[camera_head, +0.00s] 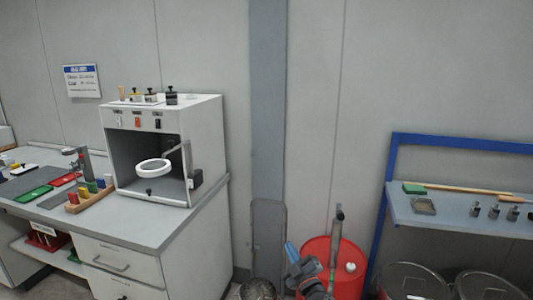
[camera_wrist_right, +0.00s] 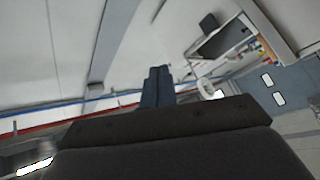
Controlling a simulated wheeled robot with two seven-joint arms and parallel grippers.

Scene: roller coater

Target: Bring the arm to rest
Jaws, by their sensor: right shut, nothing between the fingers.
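My right gripper (camera_head: 291,250) shows at the bottom middle of the head view, with its blue fingers pointing up and slightly left. It is in front of the left side of a red drum (camera_head: 346,275). In the right wrist view its two fingers (camera_wrist_right: 157,84) lie together, shut with nothing between them. My left gripper is not in view.
A white cabinet with an open front (camera_head: 205,140) stands on the grey bench (camera_head: 150,228) at left. A blue-framed shelf (camera_head: 450,212) holding tools is at right, above metal bins (camera_head: 415,278). A plain wall (camera_head: 320,120) lies between.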

